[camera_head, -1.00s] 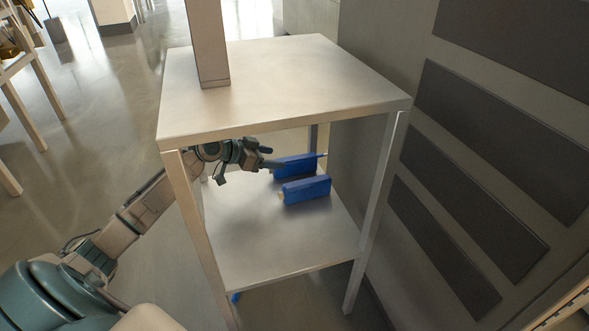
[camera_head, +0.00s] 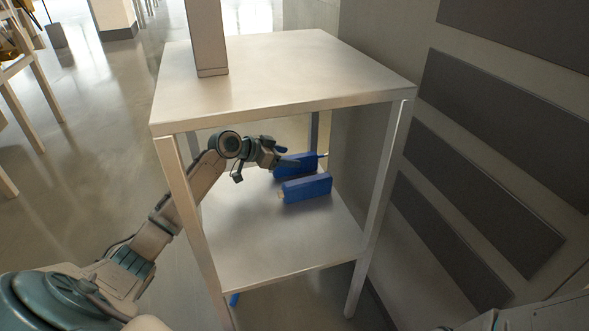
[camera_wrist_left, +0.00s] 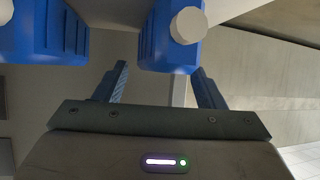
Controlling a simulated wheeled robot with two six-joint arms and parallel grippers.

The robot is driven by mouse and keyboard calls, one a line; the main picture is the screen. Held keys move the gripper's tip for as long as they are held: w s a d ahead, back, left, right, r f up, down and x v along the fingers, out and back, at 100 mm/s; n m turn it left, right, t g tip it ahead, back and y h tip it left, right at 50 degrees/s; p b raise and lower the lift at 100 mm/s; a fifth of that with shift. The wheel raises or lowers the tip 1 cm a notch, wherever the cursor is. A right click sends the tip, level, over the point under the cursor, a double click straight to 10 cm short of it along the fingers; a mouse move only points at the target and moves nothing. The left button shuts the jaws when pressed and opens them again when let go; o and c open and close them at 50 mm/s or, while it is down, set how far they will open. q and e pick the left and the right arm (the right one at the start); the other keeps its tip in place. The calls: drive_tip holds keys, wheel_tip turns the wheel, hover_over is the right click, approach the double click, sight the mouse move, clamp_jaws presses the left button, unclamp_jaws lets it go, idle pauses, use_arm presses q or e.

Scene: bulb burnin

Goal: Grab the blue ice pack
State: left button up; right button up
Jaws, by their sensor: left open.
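Two blue ice packs with pale caps rest side by side on the lower shelf of a metal stand. The far pack (camera_head: 302,166) is partly hidden behind my left gripper (camera_head: 287,157). The near pack (camera_head: 307,188) is in clear view, nearer the front. My left gripper reaches in under the top shelf, with its fingers open at the far pack. In the left wrist view, one pack (camera_wrist_left: 165,48) appears between the two open fingers (camera_wrist_left: 160,75), and the other pack (camera_wrist_left: 45,35) is off to the left. I cannot tell whether the fingers touch the pack.
The stand's top shelf (camera_head: 285,80) lies over my left forearm and carries a square post (camera_head: 207,40). A front leg (camera_head: 190,225) stands close to my arm. The lower shelf (camera_head: 270,240) is bare in front of the packs. A wall with dark panels (camera_head: 490,130) is at the right.

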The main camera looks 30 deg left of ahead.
use_arm(q)
drive_tip(key=shift+w+d+f, duration=0.1)
drive_tip(key=shift+w+f, duration=0.1)
drive_tip(key=shift+w, duration=0.05)
drive_tip(key=shift+r, duration=0.1)
clamp_jaws()
drive_tip(key=shift+r, duration=0.15)
